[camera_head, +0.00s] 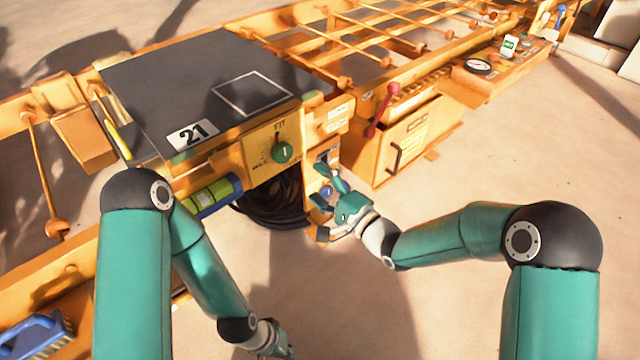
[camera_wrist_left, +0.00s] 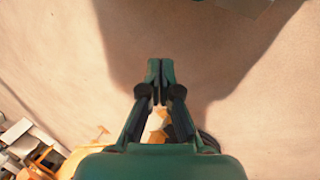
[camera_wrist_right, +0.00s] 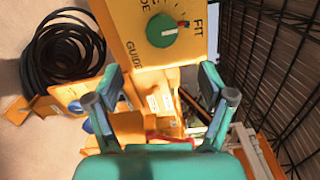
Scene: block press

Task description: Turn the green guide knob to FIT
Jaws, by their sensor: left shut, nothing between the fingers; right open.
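The green guide knob (camera_head: 283,152) sits on a yellow panel (camera_head: 262,146) below the word FIT. It also shows at the top of the right wrist view (camera_wrist_right: 162,30), where its red-and-white mark lies on the side facing FIT. My right gripper (camera_head: 328,188) is open and empty, below and right of the knob in the head view. It is apart from the knob, which is beyond the fingertips in the right wrist view. My left gripper (camera_wrist_left: 160,80) is shut and empty above bare ground; the head view's bottom edge cuts it off.
A dark press table (camera_head: 195,85) marked 21 is above the panel. A blue knob (camera_wrist_right: 76,106) is on the yellow housing near my right gripper. A coiled black hose (camera_wrist_right: 62,55) lies beneath. A yellow cabinet (camera_head: 385,150) with a red lever (camera_head: 382,108) stands to the right.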

